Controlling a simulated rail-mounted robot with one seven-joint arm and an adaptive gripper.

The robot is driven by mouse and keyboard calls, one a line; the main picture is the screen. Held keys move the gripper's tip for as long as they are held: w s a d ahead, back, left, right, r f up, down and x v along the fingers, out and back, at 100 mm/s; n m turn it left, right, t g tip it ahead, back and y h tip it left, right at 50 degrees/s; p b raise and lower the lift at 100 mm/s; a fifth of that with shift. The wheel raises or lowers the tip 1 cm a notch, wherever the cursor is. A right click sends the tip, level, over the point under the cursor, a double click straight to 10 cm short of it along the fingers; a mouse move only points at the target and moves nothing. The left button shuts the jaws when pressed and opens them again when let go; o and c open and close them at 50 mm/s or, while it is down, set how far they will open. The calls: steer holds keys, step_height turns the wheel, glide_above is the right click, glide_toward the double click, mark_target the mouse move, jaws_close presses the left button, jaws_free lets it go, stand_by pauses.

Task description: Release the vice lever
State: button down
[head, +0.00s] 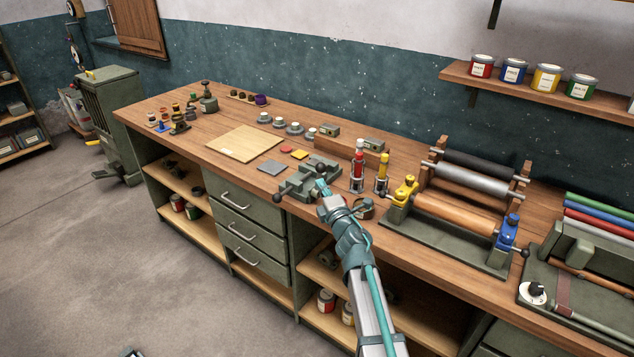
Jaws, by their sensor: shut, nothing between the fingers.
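A grey-green vice (309,177) is mounted near the front edge of the wooden workbench (400,246). A dark lever bar with round knobs shows at its front left (280,197). My gripper (322,186) is at the front right of the vice, its fingers shut and overlapping the vice in this view. I cannot tell whether the fingers touch the vice or its lever. My arm comes up from the lower right and hides part of the vice's front and right side.
Red and yellow bottles (358,171) stand close to the right of the vice. A roller press (455,205) stands farther right. A wooden board (243,143) and a grey plate (271,167) lie to the left.

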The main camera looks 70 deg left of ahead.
steer(key=d, duration=0.3)
steer(key=shift+d+r, duration=0.2)
steer(key=shift+d, duration=0.2)
